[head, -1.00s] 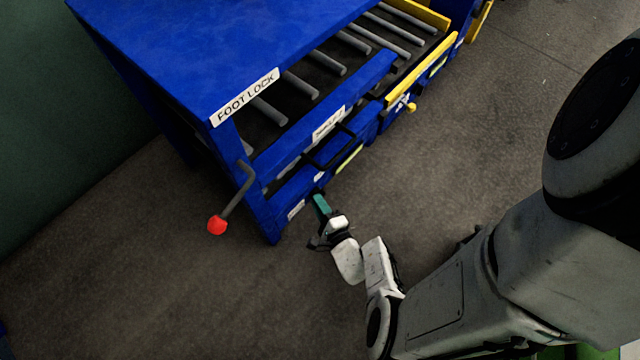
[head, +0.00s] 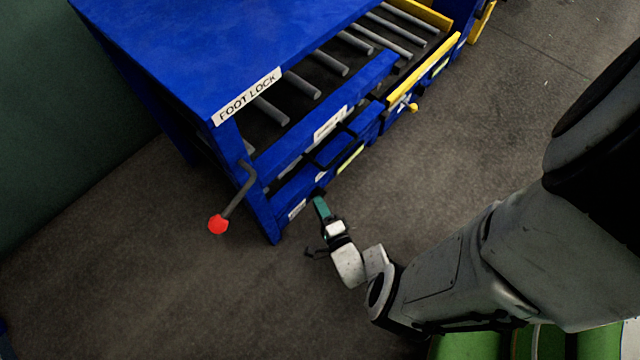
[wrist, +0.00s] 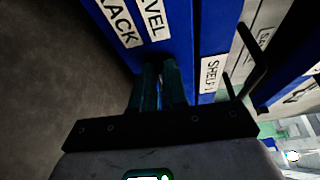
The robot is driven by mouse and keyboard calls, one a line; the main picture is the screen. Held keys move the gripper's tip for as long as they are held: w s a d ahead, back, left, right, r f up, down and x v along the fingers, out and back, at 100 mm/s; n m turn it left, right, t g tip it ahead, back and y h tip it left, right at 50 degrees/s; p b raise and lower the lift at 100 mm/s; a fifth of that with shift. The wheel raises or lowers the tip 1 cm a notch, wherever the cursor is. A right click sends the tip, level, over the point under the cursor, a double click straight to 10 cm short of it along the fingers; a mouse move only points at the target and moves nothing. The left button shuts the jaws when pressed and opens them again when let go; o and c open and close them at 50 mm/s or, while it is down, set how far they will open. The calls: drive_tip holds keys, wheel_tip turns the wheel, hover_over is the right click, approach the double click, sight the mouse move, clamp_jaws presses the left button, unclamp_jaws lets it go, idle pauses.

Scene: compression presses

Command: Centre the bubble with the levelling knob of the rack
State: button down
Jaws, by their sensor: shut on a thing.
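The blue rack (head: 215,55) with grey rollers fills the upper left and middle of the head view. My gripper (head: 319,201) is at the lower part of its front face, near the front corner post. In the wrist view, my gripper's teal fingers (wrist: 162,70) are close together and shut on the levelling knob, their tips against the blue panel. The knob itself is hidden by the fingers. A white label reading "RACK" and "LEVEL" (wrist: 152,18) sits beside the fingertips. I cannot see the bubble in either view.
A bent crank with a red ball (head: 218,224) sticks out left of the corner post, near the "FOOT LOCK" label (head: 246,96). A dark handle (wrist: 250,65) lies right of my fingers, past a "SHELF" label (wrist: 210,75). A yellow rail (head: 425,68) is farther right. Floor in front is clear.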

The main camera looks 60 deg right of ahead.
drive_tip(key=c, duration=1.2)
unclamp_jaws()
drive_tip(key=shift+o, duration=0.2)
drive_tip(key=p+v, duration=0.1)
drive_tip(key=v, duration=0.6)
drive_tip(key=shift+s+a, duration=0.2)
drive_tip(key=shift+s, duration=0.05)
drive_tip(key=shift+f, duration=0.1)
